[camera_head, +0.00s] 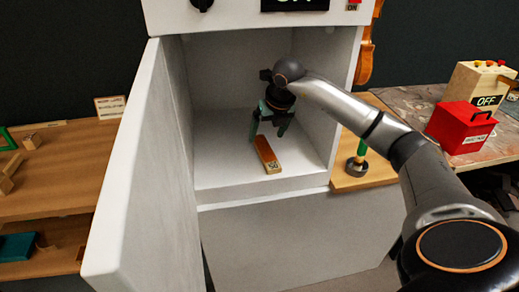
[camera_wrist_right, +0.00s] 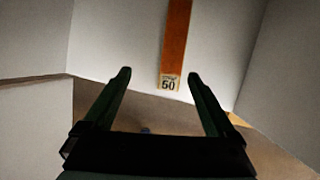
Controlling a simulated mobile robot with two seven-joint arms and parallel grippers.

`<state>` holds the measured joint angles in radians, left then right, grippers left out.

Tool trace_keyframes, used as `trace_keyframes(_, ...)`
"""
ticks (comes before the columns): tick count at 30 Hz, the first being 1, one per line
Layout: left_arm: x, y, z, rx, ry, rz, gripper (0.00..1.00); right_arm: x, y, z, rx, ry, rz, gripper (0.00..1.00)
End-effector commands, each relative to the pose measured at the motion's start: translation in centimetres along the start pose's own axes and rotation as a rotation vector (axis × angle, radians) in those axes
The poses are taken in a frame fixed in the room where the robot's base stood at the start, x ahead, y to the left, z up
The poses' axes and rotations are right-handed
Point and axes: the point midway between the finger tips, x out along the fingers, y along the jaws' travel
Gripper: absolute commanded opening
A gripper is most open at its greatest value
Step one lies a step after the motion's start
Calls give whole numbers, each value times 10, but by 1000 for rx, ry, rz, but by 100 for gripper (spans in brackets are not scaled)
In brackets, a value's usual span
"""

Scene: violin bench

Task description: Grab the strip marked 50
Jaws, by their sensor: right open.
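The strip marked 50 (camera_head: 267,154) is a narrow orange-brown piece with a pale label at its near end. It lies on the floor of the open white cabinet. In the right wrist view the strip (camera_wrist_right: 176,45) runs down from the top edge, its label reading 50. My right gripper (camera_head: 268,138) is inside the cabinet, above and around the strip's far part in the head view. In the wrist view the right gripper (camera_wrist_right: 157,76) is open, with the strip's labelled end between the finger lines and nothing held. My left gripper is not in view.
The cabinet door (camera_head: 128,180) stands open at the left. The cabinet's side walls and front lip surround the strip closely. A wooden shelf (camera_head: 60,165) is at the left. A red box (camera_head: 460,126) and a cream box marked OFF (camera_head: 478,85) stand on the right table.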

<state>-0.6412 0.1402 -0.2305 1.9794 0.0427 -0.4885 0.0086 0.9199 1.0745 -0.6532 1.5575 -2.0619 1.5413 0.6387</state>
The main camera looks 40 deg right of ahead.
Motion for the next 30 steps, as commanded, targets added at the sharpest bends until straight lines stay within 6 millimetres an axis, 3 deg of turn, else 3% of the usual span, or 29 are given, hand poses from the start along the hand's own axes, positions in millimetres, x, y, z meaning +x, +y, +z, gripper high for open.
trace_keyframes(2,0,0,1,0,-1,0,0,-7,-13,7,19,-13,-53,91)
trace_keyframes(5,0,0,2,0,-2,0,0,-1,-20,9,29,-15,-81,91)
trace_keyframes(12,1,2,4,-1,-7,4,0,42,-22,10,28,-14,-80,91)
trace_keyframes(20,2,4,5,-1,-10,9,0,65,-24,11,26,-16,-78,91)
trace_keyframes(30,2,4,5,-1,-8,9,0,110,-26,11,27,-15,-78,91)
